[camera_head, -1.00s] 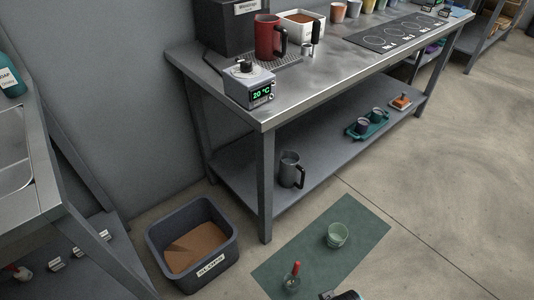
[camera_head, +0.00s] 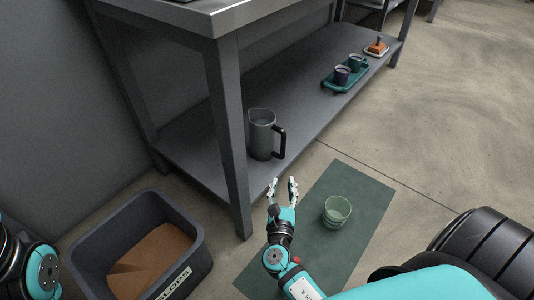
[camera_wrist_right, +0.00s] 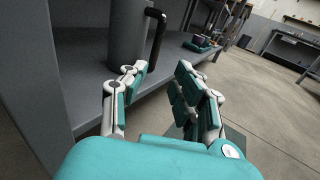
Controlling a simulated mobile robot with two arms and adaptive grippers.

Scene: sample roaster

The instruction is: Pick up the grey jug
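The grey jug (camera_head: 261,136) stands upright on the lower shelf of the steel table, behind the front leg, with its black handle facing right. In the right wrist view the jug (camera_wrist_right: 126,36) stands beyond my fingers, its top cut off by the frame. My right gripper (camera_head: 283,187) is open and empty, in front of the shelf edge and apart from the jug. The right wrist view also shows its fingers (camera_wrist_right: 160,80) spread with nothing between them. My left arm shows at the lower left edge of the head view, but its gripper is out of sight.
The table leg (camera_head: 229,140) stands left of the jug. A teal tray (camera_head: 335,86) with cups sits farther along the shelf (camera_head: 200,139). A dark bin (camera_head: 88,243) holds brown material.

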